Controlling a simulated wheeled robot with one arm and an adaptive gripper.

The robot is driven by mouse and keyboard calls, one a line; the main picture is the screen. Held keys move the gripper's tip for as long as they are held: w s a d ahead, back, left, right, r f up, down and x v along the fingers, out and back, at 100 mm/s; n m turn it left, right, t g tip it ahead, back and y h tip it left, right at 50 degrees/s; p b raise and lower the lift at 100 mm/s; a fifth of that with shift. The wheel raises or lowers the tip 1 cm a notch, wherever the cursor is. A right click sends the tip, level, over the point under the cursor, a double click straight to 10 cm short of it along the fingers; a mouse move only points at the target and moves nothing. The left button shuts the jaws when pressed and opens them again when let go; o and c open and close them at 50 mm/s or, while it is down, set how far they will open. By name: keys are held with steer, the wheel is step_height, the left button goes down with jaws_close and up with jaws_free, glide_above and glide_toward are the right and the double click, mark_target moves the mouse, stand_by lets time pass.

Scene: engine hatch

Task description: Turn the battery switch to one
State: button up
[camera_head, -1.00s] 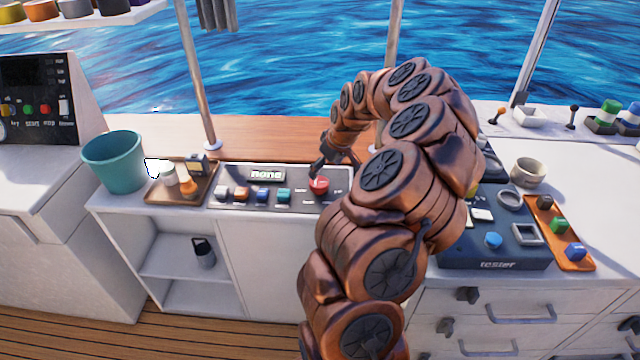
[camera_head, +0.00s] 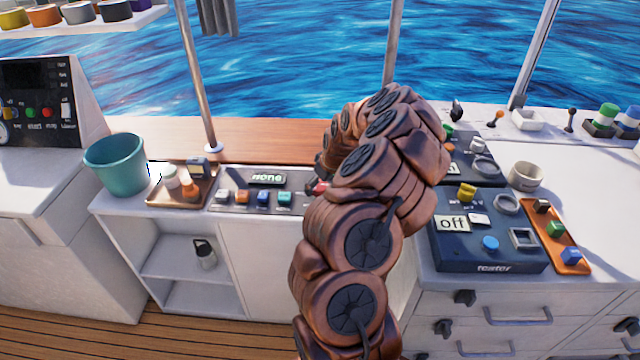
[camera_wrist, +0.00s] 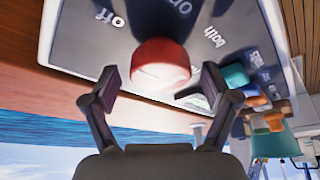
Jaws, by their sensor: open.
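The battery switch is a red round knob (camera_wrist: 160,66) on a dark panel, with the labels "off" and "both" readable around it and another label cut by the top edge. In the head view the switch (camera_head: 318,187) is a sliver of red beside my arm. The panel's display (camera_head: 267,178) reads "none". My gripper (camera_wrist: 159,86) is open, with one finger on each side of the near part of the knob. I cannot tell whether the fingers touch it. In the head view my gripper is hidden behind my arm. The knob's pointing direction is unclear.
Small coloured switches (camera_head: 263,196) line the panel left of the knob. A tray with small items (camera_head: 158,200) and a teal bucket (camera_head: 116,165) stand further left. The blue tester (camera_head: 485,256), its display reading "off", and an orange tray (camera_head: 573,266) are right of my arm.

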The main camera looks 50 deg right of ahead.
steer(key=c, duration=1.2)
steer(key=shift+o, duration=0.2)
